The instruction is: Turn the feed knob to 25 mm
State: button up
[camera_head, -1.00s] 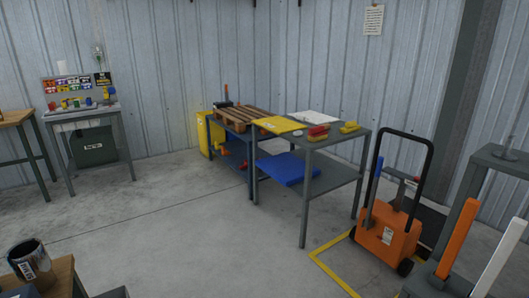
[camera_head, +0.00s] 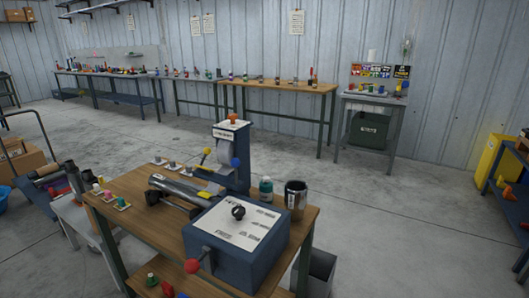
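A blue-grey machine box (camera_head: 232,252) with a pale top plate stands on the near wooden bench. A black round knob (camera_head: 238,212) sits on that plate, with small dark lettering around it. The lettering is too small to read, so I cannot tell which knob is the feed knob or its setting. A lever with a red ball (camera_head: 191,266) sticks out at the box's front left. Behind it stands an upright blue-grey machine (camera_head: 235,160) with an orange knob (camera_head: 233,118) on top and a blue ball (camera_head: 236,163). My gripper is not in view.
The wooden bench (camera_head: 130,188) also holds a metal muffler (camera_head: 181,188), a dark metal can (camera_head: 296,195), a green bottle (camera_head: 266,190) and small coloured parts. A grey bin (camera_head: 318,268) stands at its right. Open concrete floor (camera_head: 385,225) lies to the right.

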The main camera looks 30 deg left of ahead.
aim_at(238, 210)
jog(key=i+l+u, duration=0.1)
jog(key=i+u, duration=0.15)
jog(key=u, duration=0.2)
jog(key=i+l+u, duration=0.2)
jog(key=u, duration=0.25)
jog(key=i+l+u, duration=0.2)
jog(key=u, duration=0.25)
jog(key=i+l+u, duration=0.15)
jog(key=l+u, duration=0.6)
jog(key=u, duration=0.2)
jog(key=l+u, duration=0.35)
jog(key=l, duration=0.45)
jog(key=l+u, duration=0.35)
jog(key=l, duration=0.45)
jog(key=k, duration=0.05)
